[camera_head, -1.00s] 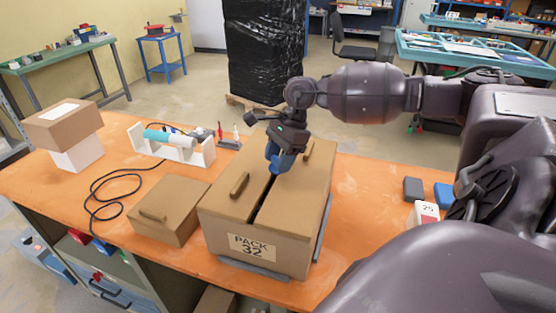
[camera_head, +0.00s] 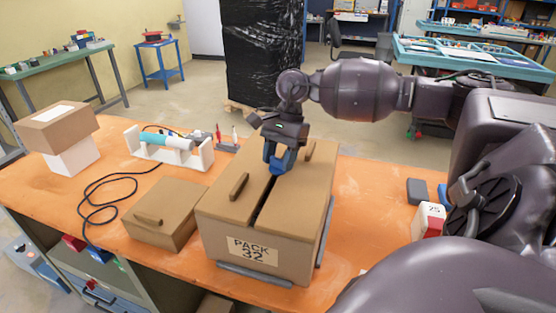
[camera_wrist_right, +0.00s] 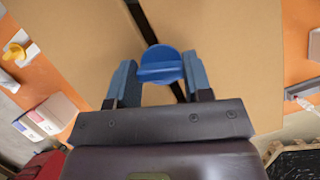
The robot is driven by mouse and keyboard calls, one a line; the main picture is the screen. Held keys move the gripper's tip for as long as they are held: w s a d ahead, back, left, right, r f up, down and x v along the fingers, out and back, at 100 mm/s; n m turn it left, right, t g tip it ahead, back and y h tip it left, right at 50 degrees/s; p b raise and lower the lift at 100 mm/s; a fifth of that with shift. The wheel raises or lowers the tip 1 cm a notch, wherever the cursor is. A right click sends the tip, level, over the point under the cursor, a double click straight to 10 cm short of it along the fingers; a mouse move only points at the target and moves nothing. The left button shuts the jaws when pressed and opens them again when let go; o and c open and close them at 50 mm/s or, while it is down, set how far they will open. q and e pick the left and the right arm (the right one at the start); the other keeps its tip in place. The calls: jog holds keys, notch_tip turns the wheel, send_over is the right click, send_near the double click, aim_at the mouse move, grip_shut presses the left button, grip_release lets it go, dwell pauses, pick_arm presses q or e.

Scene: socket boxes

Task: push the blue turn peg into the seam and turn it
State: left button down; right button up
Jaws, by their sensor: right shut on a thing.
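The brown box labelled PACK 32 (camera_head: 222,222) stands on the orange bench, with a dark seam (camera_head: 262,204) between its two top flaps. My right gripper (camera_head: 279,165) is upright over the far half of the seam, low at the lid. It is shut on the blue turn peg (camera_wrist_right: 160,66), which sits between its blue fingertips in the right wrist view. The seam (camera_wrist_right: 142,22) runs under the peg there. The peg's lower end is hidden, so I cannot tell how deep it sits. My left gripper is not in view.
Each flap has a brown handle (camera_head: 238,187). A smaller brown box (camera_head: 165,222) stands left of the pack. A white holder with a teal cylinder (camera_head: 166,141), stacked boxes (camera_head: 60,130) and a black cable (camera_head: 90,200) are further left. A white-and-red block (camera_head: 428,222) lies right.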

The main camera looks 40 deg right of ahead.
jog(key=shift+f+n+g+b, duration=0.2)
jog(key=shift+n+g+b, duration=0.1)
jog(key=shift+n+b, duration=0.25)
jog(key=shift+w+n+g+b, duration=0.1)
jog(key=shift+n+g+b, duration=0.25)
jog(key=shift+n, duration=0.5)
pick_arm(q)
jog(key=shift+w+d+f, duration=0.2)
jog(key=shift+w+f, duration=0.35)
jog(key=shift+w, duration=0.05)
pick_arm(e)
jog(key=shift+r+n+h, duration=0.15)
jog(key=shift+n+h, duration=0.15)
jog(key=shift+n, duration=0.1)
pick_arm(q)
jog(key=shift+b, duration=0.3)
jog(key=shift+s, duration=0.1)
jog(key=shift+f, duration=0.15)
pick_arm(e)
jog(key=o, duration=1.1)
